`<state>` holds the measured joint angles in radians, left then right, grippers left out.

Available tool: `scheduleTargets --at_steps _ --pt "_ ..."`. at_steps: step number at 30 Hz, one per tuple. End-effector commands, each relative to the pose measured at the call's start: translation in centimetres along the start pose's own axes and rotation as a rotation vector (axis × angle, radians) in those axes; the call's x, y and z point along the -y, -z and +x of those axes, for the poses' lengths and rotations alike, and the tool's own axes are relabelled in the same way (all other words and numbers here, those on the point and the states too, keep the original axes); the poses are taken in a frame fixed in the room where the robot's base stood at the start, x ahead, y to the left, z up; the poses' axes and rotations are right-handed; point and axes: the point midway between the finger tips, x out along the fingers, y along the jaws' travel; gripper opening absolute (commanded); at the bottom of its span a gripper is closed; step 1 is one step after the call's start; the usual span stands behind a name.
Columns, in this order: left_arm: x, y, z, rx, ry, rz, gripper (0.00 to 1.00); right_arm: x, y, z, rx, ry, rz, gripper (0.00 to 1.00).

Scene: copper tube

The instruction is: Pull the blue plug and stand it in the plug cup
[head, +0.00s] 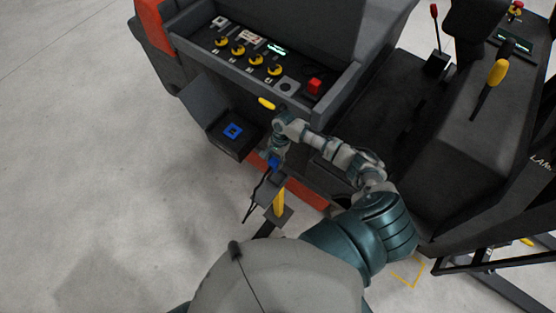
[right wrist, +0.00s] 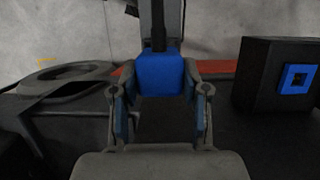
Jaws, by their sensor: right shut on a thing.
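My right gripper (head: 273,162) is shut on the blue plug (right wrist: 160,74). In the right wrist view the plug sits between the two fingers, with a black cable at its far end. In the head view only a small blue part of the plug shows below the wrist. The plug is apart from the blue-rimmed square socket (head: 232,131), which lies to its left and also shows at the right edge of the right wrist view (right wrist: 297,79). I cannot make out the plug cup for certain. My left gripper is not in view.
The socket's dark box (head: 232,147) has a raised lid. A control panel (head: 245,50) with yellow knobs lies above. Open floor lies left.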

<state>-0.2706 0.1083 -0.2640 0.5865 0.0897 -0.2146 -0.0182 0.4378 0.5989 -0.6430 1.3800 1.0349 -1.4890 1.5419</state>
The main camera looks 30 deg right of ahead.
Motion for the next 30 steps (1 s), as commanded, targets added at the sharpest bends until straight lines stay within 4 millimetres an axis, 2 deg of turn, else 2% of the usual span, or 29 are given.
scheduleTargets --at_steps 8,10,21,30 --pt "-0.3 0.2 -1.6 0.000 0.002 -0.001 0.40 -0.2 0.2 -0.3 0.009 0.003 0.001 0.05" --pt "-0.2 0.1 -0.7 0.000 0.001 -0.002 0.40 -0.1 0.5 0.9 0.007 0.002 0.001 0.05" --pt "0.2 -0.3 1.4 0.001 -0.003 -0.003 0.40 0.2 1.2 4.9 -0.001 0.001 0.002 0.05" --pt "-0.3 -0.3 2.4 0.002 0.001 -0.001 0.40 0.0 2.5 7.1 0.006 0.004 0.001 0.05"
